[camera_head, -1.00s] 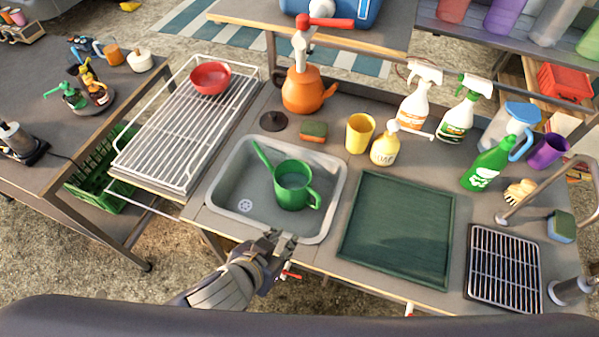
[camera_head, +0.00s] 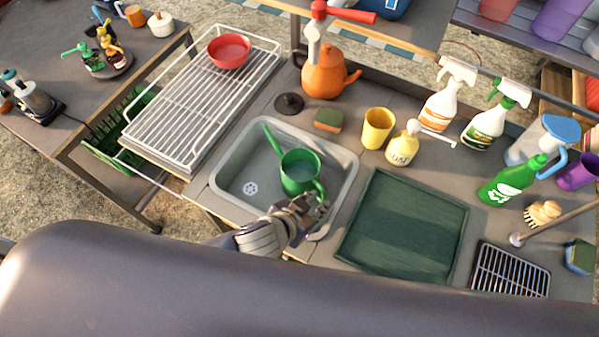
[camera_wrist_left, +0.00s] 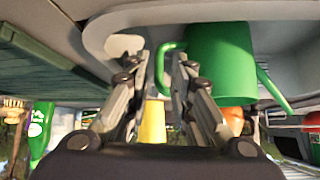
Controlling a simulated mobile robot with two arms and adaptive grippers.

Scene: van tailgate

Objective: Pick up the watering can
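The green watering can (camera_head: 299,172) stands in the sink basin (camera_head: 232,190), its long spout toward the back left and its handle toward the front right. My left gripper (camera_head: 312,205) is over the sink's front rim, at the can's handle. In the left wrist view, the can (camera_wrist_left: 222,60) is right of the fingers, and its handle shows between the two spread fingertips (camera_wrist_left: 162,65). The gripper is open; whether a finger touches the handle cannot be told. My right gripper is not in view.
A dark green board (camera_head: 405,228) lies right of the sink. A white wire rack (camera_head: 190,110) with a red bowl (camera_head: 229,50) stands left. Behind are an orange kettle (camera_head: 325,75), a sponge (camera_head: 328,120), a yellow cup (camera_head: 377,127) and a soap bottle (camera_head: 402,148).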

